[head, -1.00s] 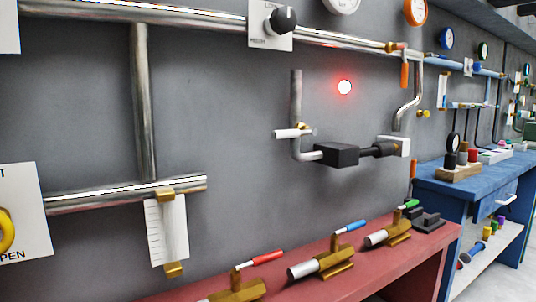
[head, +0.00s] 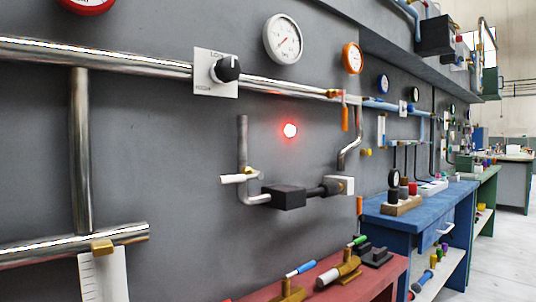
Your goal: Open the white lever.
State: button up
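The white lever (head: 236,179) is a short white handle on the thin grey vertical pipe (head: 243,140) fixed to the wall, left of centre in the head view. My gripper is not in view, and nothing touches the lever.
A red light (head: 290,130) glows on the wall right of the lever. A black knob (head: 227,69), an orange lever (head: 345,118) and gauges are nearby. Below, a red bench (head: 380,285) carries brass valves with blue and green handles. A blue bench (head: 430,205) stands right; floor (head: 500,250) shows beyond.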

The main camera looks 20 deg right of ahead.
aim_at(238, 178)
jog(key=u, duration=1.45)
jog(key=k, duration=1)
jog(key=z, duration=1.35)
jog(key=i, duration=0.5)
jog(key=z, duration=0.05)
